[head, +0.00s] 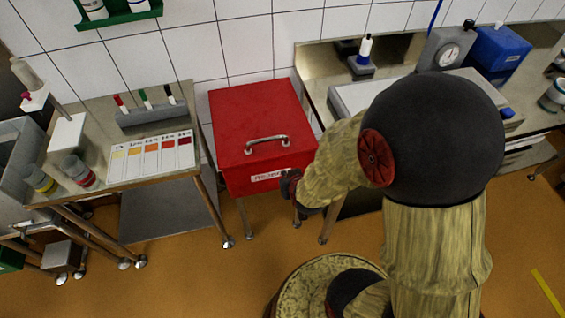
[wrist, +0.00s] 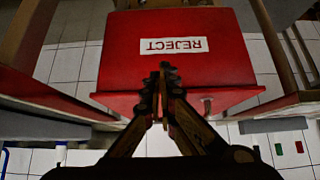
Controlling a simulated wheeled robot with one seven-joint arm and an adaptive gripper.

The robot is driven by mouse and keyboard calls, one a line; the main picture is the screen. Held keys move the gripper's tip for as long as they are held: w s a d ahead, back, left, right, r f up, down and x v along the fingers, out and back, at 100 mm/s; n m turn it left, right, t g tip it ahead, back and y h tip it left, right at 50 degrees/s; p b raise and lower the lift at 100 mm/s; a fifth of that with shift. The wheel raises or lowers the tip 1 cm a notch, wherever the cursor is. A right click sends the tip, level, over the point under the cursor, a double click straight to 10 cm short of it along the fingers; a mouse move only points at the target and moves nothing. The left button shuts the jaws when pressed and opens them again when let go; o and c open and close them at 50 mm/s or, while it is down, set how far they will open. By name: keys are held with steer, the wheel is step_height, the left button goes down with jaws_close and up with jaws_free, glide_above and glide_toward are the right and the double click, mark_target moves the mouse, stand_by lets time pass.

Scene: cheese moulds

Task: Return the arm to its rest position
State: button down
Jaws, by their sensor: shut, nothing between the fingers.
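My arm (head: 435,240) fills the right half of the head view, with a dark round joint and pale yellow-green links. My gripper (head: 292,188) is partly hidden by the arm in the head view, close to the front of the red reject box (head: 240,125). In the wrist view my gripper (wrist: 166,72) is shut and empty, its fingertips together just below the white REJECT label. The red box (wrist: 125,70) is behind the fingers there, and I cannot tell whether they touch it.
A steel table (head: 110,195) on the left bears a colour chart (head: 152,158), pens and two small jars. A bench on the right holds a dial gauge (head: 449,52) and a blue box (head: 500,48). Orange floor (head: 190,275) is clear at the lower left.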

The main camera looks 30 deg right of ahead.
steer(key=shift+s, duration=0.2)
steer(key=shift+f, duration=0.1)
steer(key=s+a+g+y, duration=0.1)
steer(key=s+a+g, duration=0.3)
steer(key=s, duration=0.5)
steer(key=s+a+r+n, duration=0.1)
steer(key=s+r, duration=0.1)
steer(key=r, duration=1.2)
steer(key=s+r+n+t, duration=0.1)
steer(key=s+r, duration=0.2)
steer(key=r, duration=1.1)
steer(key=shift+s+a+r+y, duration=0.2)
steer(key=shift+a+y, duration=0.1)
steer(key=shift+a, duration=0.1)
